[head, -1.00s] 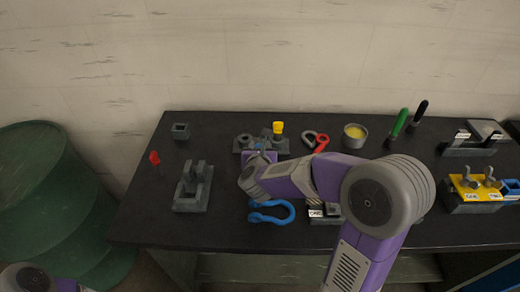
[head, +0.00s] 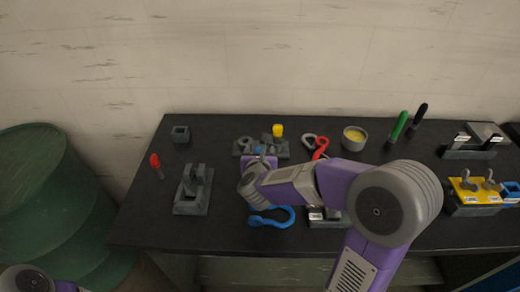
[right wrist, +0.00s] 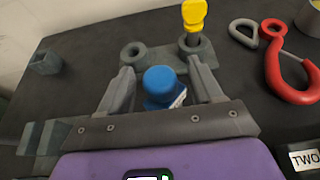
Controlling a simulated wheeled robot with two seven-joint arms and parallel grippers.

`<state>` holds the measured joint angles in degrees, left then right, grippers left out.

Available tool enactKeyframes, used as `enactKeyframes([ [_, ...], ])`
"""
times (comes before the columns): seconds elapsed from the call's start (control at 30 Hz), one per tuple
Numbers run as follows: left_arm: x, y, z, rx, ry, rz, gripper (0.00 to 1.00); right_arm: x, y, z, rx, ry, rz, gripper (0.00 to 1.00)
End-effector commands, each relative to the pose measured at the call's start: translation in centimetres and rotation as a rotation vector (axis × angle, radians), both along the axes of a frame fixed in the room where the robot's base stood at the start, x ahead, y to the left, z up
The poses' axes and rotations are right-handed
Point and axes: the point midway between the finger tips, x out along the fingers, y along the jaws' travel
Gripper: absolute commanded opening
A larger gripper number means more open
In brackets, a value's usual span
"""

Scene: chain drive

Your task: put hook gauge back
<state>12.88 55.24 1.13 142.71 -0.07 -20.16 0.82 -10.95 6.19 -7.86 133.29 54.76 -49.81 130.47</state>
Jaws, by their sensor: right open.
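I cannot tell for certain which thing is the hook gauge. A blue-topped piece (right wrist: 160,82) with a white label stands between the fingers of my right gripper (right wrist: 162,90); its lower part is hidden. My right gripper is open around it, and also shows in the head view (head: 257,163). Just beyond is a grey rack (right wrist: 165,58) with ring-shaped holes; a yellow-handled tool (right wrist: 194,18) stands in its right hole. The rack also shows in the head view (head: 243,146). My left gripper is out of view.
A red hook (right wrist: 275,60) and grey shackle (right wrist: 243,33) lie right of the rack. A blue shackle (head: 284,222) lies in front. A grey fixture (head: 192,205) and red-handled tool (head: 156,162) are left. A yellow plate with grey hooks (head: 480,197) stands far right.

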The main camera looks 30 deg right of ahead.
Motion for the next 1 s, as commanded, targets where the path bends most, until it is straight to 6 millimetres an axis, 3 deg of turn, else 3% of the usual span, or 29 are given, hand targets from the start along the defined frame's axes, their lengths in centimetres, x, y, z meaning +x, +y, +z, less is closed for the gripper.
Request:
enactKeyframes([
  [0.3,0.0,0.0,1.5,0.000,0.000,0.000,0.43,-5.5,3.5,3.0,0.000,-0.003,0.004,0.65],
  [0.5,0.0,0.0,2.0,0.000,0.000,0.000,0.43,-7.7,4.7,3.9,0.001,-0.002,0.001,0.65],
  [1.0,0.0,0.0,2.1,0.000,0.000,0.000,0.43,-8.2,5.0,4.0,0.000,0.000,0.000,0.65],
])
